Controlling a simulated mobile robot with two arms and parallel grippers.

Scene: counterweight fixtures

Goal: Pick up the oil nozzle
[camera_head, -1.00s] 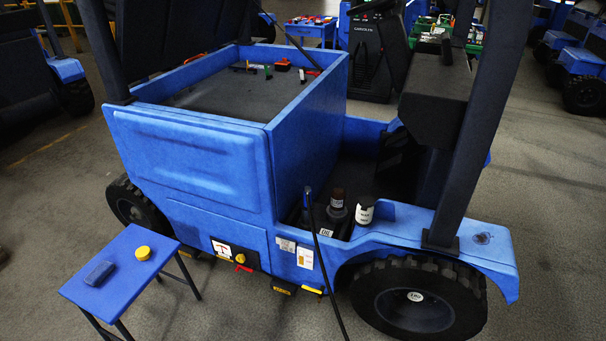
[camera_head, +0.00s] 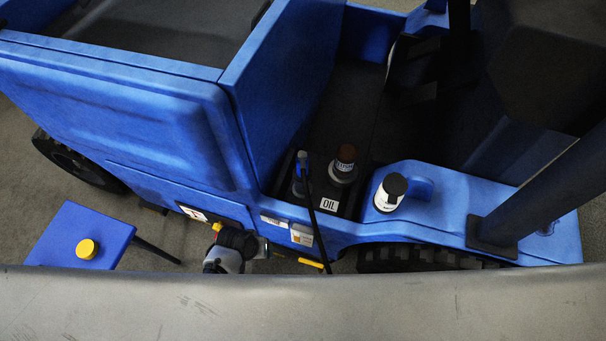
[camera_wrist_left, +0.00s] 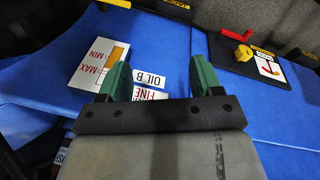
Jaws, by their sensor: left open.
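The oil nozzle (camera_head: 301,165), with a blue top and a black hose, stands in the dark bay beside the white OIL label (camera_head: 328,205) in the head view. Its hose runs down over the blue side of the vehicle. My left gripper (camera_wrist_left: 162,80) is open and empty in the left wrist view, its two green fingers spread in front of the blue side panel with the OIL B label (camera_wrist_left: 149,78). In the head view my left wrist is low beside that panel, left of the hose and below the nozzle; its fingers are hard to make out. My right gripper is not in view.
A dark bottle with a brown cap (camera_head: 344,163) stands right of the nozzle. A white bottle with a black cap (camera_head: 390,192) stands on the blue fender. A blue side table (camera_head: 60,235) with a yellow puck (camera_head: 87,249) is at left.

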